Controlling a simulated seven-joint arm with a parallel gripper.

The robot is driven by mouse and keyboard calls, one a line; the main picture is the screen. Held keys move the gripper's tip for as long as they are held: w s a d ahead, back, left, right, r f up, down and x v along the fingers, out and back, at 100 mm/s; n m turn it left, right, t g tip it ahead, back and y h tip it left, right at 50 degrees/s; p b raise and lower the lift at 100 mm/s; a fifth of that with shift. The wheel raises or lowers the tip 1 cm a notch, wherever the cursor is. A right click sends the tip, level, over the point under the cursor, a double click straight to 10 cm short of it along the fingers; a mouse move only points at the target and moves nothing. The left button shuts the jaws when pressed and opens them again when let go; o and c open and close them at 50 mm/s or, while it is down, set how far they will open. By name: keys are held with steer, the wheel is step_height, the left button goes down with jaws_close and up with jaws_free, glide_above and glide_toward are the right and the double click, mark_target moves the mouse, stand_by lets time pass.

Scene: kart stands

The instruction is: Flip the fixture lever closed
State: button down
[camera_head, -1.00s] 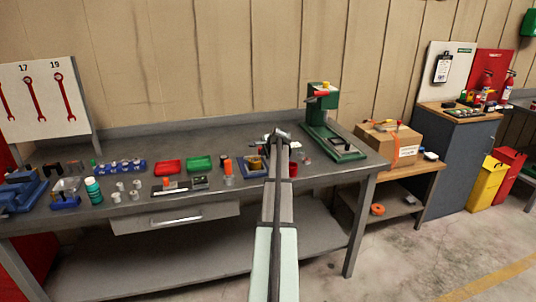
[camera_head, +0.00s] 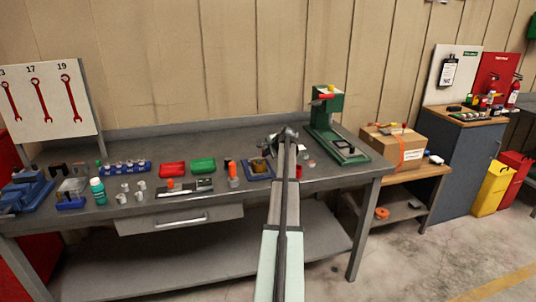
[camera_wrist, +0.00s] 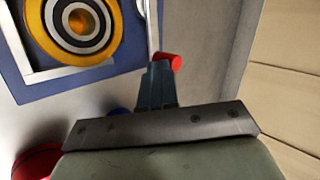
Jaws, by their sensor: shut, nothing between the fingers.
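The fixture (camera_head: 249,176) is a blue base on the bench, holding a round yellow part. In the wrist view its blue frame (camera_wrist: 14,84) and the yellow part (camera_wrist: 57,20) with dark and light rings fill the upper left. A red cylindrical tip (camera_wrist: 173,61), likely the lever's knob, shows just right of my fingertips. The rest of the lever is hidden or too small to tell. My gripper (camera_head: 266,146) is over the fixture's back right side. In the wrist view my gripper (camera_wrist: 157,70) is shut and empty beside the red tip; I cannot tell whether they touch.
A red round thing (camera_wrist: 36,162) is at the wrist view's lower left. A green press (camera_head: 325,115) stands to the right on the bench. An orange-topped bottle (camera_head: 233,172) stands left of the fixture, with red (camera_head: 173,170) and green (camera_head: 203,165) trays beyond.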

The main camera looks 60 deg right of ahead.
steer(key=d+n+y, duration=0.1)
steer(key=w+d+n, duration=0.1)
steer(key=n+t+y, duration=0.1)
steer(key=shift+w+d+n+y, duration=0.25)
steer(key=shift+d+n+y, duration=0.05)
steer(key=shift+d, duration=0.1)
steer(key=shift+w+d+n+y, duration=0.5)
steer(key=shift+n+y, duration=0.3)
steer(key=shift+n, duration=0.2)
steer(key=w+n+y, duration=0.1)
steer(key=w+d+n+y, duration=0.1)
steer(key=n+y, duration=0.1)
steer(key=shift+w+n, duration=0.1)
steer(key=shift+n, duration=0.2)
steer(key=shift+w+n, duration=0.15)
steer(key=shift+n, duration=0.15)
steer(key=shift+w, duration=0.5)
